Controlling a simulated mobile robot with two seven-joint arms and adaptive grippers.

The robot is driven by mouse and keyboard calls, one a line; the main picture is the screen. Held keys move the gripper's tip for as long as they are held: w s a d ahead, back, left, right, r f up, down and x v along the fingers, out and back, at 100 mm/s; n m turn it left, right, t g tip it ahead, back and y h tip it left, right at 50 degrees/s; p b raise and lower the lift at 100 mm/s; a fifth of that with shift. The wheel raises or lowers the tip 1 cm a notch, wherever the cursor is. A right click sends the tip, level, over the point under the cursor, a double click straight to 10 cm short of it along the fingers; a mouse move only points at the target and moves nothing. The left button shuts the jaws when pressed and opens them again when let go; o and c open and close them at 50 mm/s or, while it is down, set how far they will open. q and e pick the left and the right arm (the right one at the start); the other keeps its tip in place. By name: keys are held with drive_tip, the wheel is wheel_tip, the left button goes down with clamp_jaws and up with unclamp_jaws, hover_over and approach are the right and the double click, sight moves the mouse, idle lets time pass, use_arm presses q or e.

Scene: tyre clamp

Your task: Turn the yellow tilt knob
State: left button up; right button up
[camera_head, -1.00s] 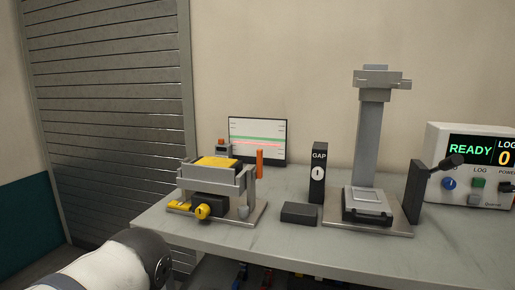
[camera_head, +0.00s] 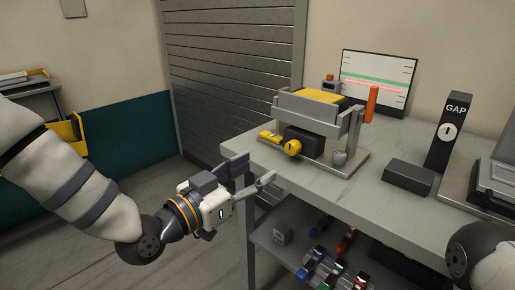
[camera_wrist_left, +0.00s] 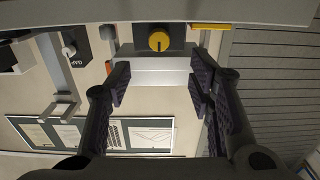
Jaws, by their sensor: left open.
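The yellow tilt knob (camera_head: 292,148) is round and sits low on the front of the grey tilt fixture (camera_head: 318,108) on the bench. In the left wrist view the knob (camera_wrist_left: 159,41) shows near the top, roughly centred between the fingers. My left gripper (camera_head: 252,176) is open and empty, in front of the bench edge, left of and below the knob, and apart from it. Its spread fingers also show in the left wrist view (camera_wrist_left: 160,84). My right gripper is out of view.
A yellow bar (camera_head: 268,136) lies left of the knob. A dark block (camera_head: 410,176) and the GAP post (camera_head: 446,132) stand to the right. The bench's front edge (camera_head: 300,187) is close to my left gripper. A lower shelf (camera_head: 268,236) holds several small coloured parts.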

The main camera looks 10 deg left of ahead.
sight(289, 149)
use_arm(q)
drive_tip(key=b+x, duration=0.1)
drive_tip(key=x, duration=0.9)
drive_tip(key=shift+w+d+f, duration=0.1)
drive_tip(key=shift+w+d, duration=0.15)
drive_tip(key=shift+w, duration=0.05)
drive_tip(key=shift+w+d, duration=0.35)
drive_tip(key=shift+w, duration=0.1)
clamp_jaws()
